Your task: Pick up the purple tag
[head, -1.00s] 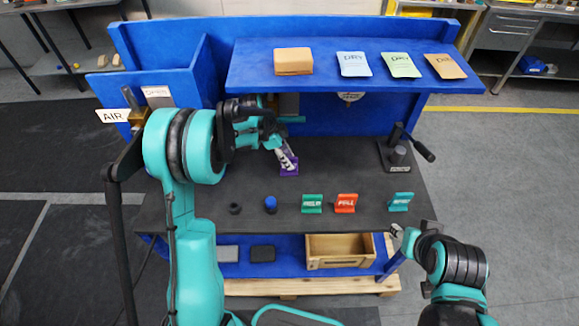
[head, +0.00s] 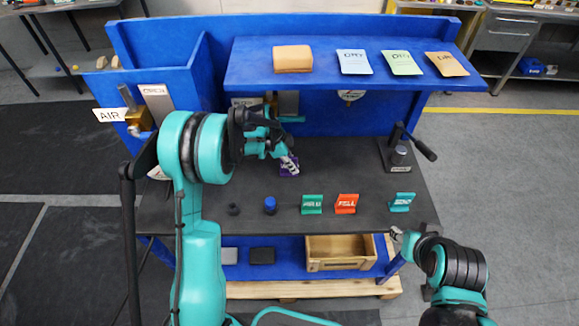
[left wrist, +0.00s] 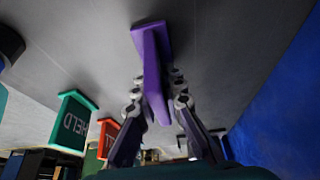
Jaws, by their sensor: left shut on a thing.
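A green tag (head: 312,204), a red tag (head: 346,204) and a teal tag (head: 402,202) stand along the front. A blue cap (head: 270,205) and a dark ring (head: 234,209) are left of them. A lever press (head: 400,155) stands at right. A blue shelf (head: 350,88) overhangs the back.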

